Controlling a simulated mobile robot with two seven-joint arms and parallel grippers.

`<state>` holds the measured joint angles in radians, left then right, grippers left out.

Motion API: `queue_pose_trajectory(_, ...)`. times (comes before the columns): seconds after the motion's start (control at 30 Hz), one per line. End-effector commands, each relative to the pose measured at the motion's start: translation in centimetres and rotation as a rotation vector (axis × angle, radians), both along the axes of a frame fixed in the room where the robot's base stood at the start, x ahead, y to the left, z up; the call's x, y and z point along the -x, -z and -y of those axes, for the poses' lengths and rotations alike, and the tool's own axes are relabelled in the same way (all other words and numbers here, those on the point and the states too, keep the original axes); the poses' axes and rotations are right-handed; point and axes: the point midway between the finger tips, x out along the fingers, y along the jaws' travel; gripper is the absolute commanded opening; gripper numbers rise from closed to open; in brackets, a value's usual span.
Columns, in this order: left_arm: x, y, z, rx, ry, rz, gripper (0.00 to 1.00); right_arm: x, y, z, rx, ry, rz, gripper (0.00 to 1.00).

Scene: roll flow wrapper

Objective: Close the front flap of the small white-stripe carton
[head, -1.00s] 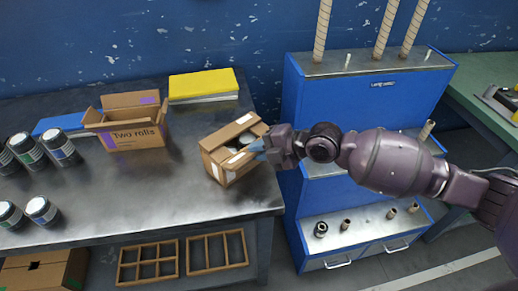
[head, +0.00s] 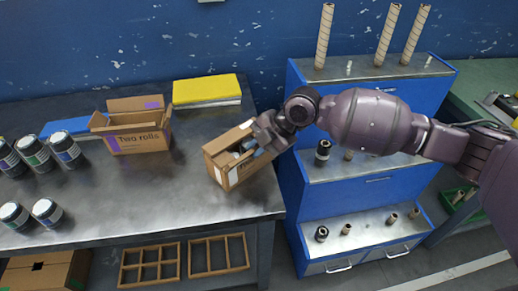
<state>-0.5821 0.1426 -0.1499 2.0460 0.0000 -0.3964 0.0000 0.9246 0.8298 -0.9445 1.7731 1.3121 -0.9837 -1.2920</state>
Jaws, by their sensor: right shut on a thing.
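The small brown carton (head: 221,173) stands near the right end of the metal table, open at the top. A white stripe shows on its near side, and a back flap with a white patch stands up. Dark rolls inside are partly visible. My right gripper (head: 258,146) is at the carton's right side, over its top edge. It is shut on a part of the carton there, apparently a flap; the fingers hide which one. The right part of the carton is hidden behind the gripper. My left gripper is not in view.
An open "Two rolls" carton (head: 139,140) stands to the left, with several dark jars (head: 66,150) beyond it. A yellow-topped stack (head: 207,90) lies behind. A blue shelf unit (head: 335,205) stands right of the table.

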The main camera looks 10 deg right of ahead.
Motion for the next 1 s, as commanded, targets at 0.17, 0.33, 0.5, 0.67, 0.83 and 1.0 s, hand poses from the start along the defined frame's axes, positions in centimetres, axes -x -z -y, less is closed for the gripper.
queue_pose_trajectory(0.17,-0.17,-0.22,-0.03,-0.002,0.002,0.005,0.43,-0.20,-0.24,-0.15,0.029,0.001,-0.046,0.00)
queue_pose_trajectory(0.33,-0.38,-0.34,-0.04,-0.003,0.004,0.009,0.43,-0.25,-0.22,-0.17,0.041,0.001,-0.066,0.00)
queue_pose_trajectory(0.5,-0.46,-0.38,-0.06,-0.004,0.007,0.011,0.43,-0.24,-0.19,-0.17,0.042,0.001,-0.069,0.00)
queue_pose_trajectory(0.67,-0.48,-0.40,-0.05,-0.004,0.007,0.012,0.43,-0.24,-0.19,-0.18,0.043,0.000,-0.068,0.00)
queue_pose_trajectory(0.83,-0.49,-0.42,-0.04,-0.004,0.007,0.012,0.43,-0.23,-0.19,-0.17,0.042,0.000,-0.067,0.33)
queue_pose_trajectory(1.0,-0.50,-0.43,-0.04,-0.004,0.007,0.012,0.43,-0.22,-0.18,-0.17,0.042,0.000,-0.067,0.38)
